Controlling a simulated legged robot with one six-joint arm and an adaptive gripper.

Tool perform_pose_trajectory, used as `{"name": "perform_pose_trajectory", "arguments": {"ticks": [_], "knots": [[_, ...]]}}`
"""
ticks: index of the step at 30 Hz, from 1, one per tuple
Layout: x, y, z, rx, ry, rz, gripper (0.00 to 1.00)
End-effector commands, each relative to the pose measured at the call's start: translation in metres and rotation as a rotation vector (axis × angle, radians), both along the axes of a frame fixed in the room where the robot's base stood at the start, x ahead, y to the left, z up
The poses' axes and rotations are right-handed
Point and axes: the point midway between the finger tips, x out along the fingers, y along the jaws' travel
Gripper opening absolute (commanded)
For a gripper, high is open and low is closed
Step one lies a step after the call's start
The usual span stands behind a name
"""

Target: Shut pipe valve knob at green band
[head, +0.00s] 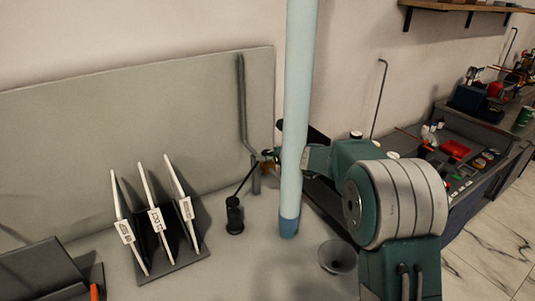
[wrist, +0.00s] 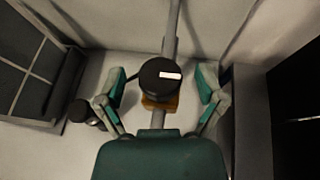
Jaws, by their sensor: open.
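The valve knob (wrist: 160,76) is a round black cap with a white bar mark from near its middle to its right edge in the wrist view. An orange-yellow part (wrist: 160,104) sits just below it, and a grey pipe (wrist: 170,35) runs up behind it. My gripper (wrist: 161,88) is open, with one finger on each side of the knob and a visible gap on both sides. In the head view the grey pipe (head: 243,105) stands against a panel; a pale blue tube hides part of my gripper. I cannot make out a green band.
The pale blue upright tube (head: 297,100) stands in front of my arm in the head view. A rack of white plates (head: 172,265), a black jointed stand (head: 234,215) and a grey funnel (head: 338,256) are on the bench. A cluttered workbench (head: 470,150) is at right.

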Motion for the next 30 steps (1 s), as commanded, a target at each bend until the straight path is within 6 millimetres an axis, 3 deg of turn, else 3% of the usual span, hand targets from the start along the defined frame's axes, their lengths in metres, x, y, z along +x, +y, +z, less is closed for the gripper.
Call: {"name": "perform_pose_trajectory", "arguments": {"ticks": [10, 15, 16, 30], "knots": [[0.0036, 0.0036, -0.0021, 0.0, 0.0, 0.0, 0.88], [0.0036, 0.0034, -0.0021, -0.001, -0.001, 0.0, 0.12], [0.0037, 0.0035, -0.0021, -0.001, -0.001, 0.0, 0.05], [0.0052, 0.0025, -0.0028, -0.001, -0.001, 0.063, 0.05]]}}
